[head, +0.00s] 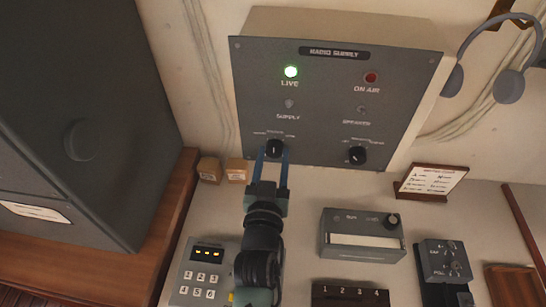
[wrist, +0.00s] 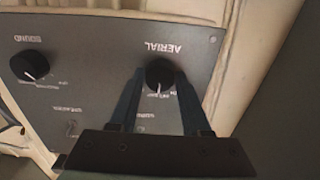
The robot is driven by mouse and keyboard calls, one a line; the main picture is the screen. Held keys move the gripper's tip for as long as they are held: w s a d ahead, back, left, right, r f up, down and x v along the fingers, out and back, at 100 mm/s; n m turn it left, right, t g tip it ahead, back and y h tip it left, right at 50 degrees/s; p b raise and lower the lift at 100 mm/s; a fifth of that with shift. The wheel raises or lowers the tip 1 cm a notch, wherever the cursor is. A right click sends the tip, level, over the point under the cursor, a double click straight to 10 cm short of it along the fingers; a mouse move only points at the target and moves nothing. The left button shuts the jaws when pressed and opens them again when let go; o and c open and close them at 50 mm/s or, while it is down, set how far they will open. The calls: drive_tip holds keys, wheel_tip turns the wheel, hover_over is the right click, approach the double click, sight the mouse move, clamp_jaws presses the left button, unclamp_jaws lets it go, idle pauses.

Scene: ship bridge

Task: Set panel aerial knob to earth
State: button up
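The grey radio supply panel (head: 330,95) is on the wall. Its aerial knob (head: 275,148) is black and round, at the panel's lower left in the head view. In the wrist view, upside down, the aerial knob (wrist: 158,72) has a white pointer line directed down, toward the small labels above the knob on the panel. Those labels are too small to read surely. My gripper (head: 273,157) has its two fingers apart, one on each side of the knob; it also shows in the wrist view (wrist: 159,78). Whether the fingers touch the knob is unclear.
A second knob (head: 357,155), labelled sound in the wrist view, sits right of the aerial knob. The live lamp (head: 291,72) glows green. Two small boxes (head: 222,170) stand left of my gripper. A keypad (head: 201,277) and a grey unit (head: 361,236) flank my arm on the desk.

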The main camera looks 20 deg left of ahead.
clamp_jaws()
drive_tip(key=shift+n, duration=0.3)
drive_tip(key=n+p, duration=0.1)
drive_tip(key=n, duration=0.7)
drive_tip(key=shift+d+n, duration=0.1)
drive_tip(key=shift+n, duration=0.2)
idle(0.4)
drive_tip(key=o, duration=0.6)
unclamp_jaws()
drive_tip(key=shift+c, duration=0.2)
